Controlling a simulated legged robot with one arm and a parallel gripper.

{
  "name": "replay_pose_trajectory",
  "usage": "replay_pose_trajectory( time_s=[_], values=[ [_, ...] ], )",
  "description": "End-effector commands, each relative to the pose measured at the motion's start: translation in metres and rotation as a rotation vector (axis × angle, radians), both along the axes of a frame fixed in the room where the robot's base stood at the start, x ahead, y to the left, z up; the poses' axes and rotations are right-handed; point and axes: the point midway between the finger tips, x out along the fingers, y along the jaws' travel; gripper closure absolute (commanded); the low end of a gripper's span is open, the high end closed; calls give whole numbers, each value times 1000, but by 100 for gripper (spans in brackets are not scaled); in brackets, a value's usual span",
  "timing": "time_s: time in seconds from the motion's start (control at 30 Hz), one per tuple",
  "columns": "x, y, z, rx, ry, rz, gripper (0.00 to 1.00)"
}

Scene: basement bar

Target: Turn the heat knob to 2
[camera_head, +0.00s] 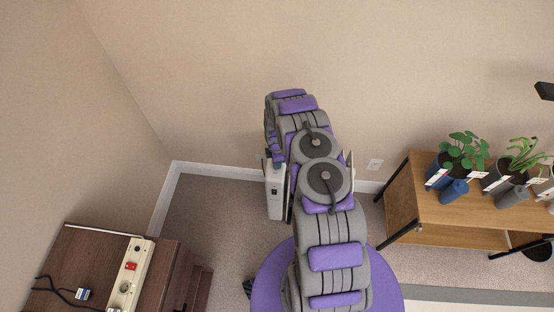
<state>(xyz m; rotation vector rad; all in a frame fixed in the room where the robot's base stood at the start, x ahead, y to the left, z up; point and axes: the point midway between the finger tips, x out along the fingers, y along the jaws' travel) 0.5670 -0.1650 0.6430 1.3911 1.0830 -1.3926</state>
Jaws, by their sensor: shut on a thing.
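A white heater (275,198) stands on the carpet against the back wall, left of the middle. Its pale narrow end panel has a small dark mark. My arm covers much of it, and a pale edge (347,160) shows right of the arm. My arm reaches forward and bends down over the heater. My gripper (275,163) is at the heater's top left part, small and partly hidden, shut on what appears to be the heat knob. The knob itself and its setting cannot be made out.
A wooden shelf (420,222) with potted plants (463,152) stands at the right. A dark brown cabinet (85,255) with a power strip (130,275) and cables is at the lower left. A wall outlet (375,165) is right of the heater. Carpet (215,225) left of the heater is clear.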

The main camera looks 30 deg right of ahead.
Motion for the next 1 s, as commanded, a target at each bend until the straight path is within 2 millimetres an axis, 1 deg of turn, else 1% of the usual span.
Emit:
replay_pose_trajectory(
  time_s=[0.03,1.0],
  values=[
    [1,3,2,1,-1,-40,99],
    [3,1,1,0,-2,-952,99]
  ],
)
